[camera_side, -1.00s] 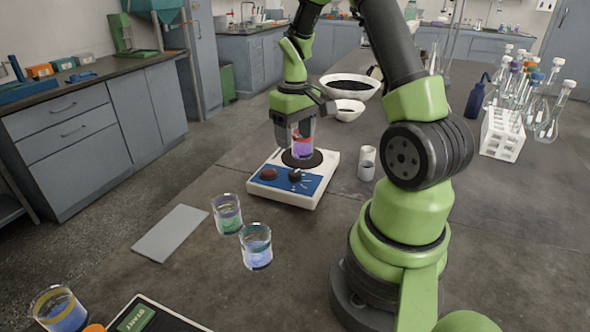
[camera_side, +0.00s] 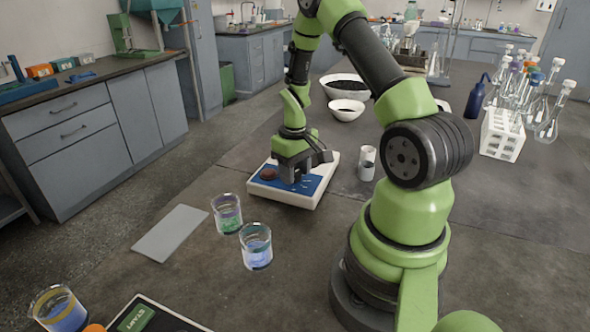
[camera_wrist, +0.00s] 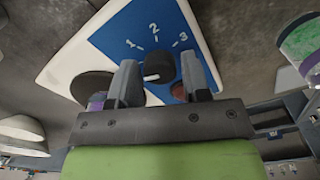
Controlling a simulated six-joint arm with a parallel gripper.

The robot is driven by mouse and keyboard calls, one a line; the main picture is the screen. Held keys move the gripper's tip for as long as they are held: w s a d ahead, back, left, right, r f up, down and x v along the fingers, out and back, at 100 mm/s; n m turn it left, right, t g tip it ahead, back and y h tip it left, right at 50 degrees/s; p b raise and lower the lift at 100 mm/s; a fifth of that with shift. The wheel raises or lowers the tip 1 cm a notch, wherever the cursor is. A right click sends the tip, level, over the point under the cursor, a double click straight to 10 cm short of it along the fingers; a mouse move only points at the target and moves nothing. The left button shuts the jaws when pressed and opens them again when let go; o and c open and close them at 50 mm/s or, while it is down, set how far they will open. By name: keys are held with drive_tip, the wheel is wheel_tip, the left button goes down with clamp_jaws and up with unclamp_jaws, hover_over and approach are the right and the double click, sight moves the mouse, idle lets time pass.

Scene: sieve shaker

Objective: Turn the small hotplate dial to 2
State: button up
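The white hotplate (camera_side: 308,200) has a blue front panel (camera_side: 318,186). In the wrist view the panel (camera_wrist: 125,25) carries the numbers 1, 2 and 3 around a small black dial (camera_wrist: 158,66). A pale mark shows on the dial's near side; which number it points to I cannot tell. My gripper (camera_wrist: 160,76) is open, with one finger on each side of the dial and gaps visible. In the side view my gripper (camera_side: 293,180) is low over the panel and hides the dial.
A beaker with purple contents (camera_wrist: 97,102) stands on the dark heating plate (camera_wrist: 90,84), hidden in the side view. Beakers with green (camera_side: 228,222) and blue (camera_side: 257,252) contents stand in front of the hotplate. A small cup (camera_side: 367,163) is to its right.

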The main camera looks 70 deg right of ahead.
drive_tip(key=c, duration=0.5)
drive_tip(key=shift+c, duration=0.2)
drive_tip(key=m, duration=0.8)
drive_tip(key=shift+m, duration=0.3)
drive_tip(key=m, duration=1.1)
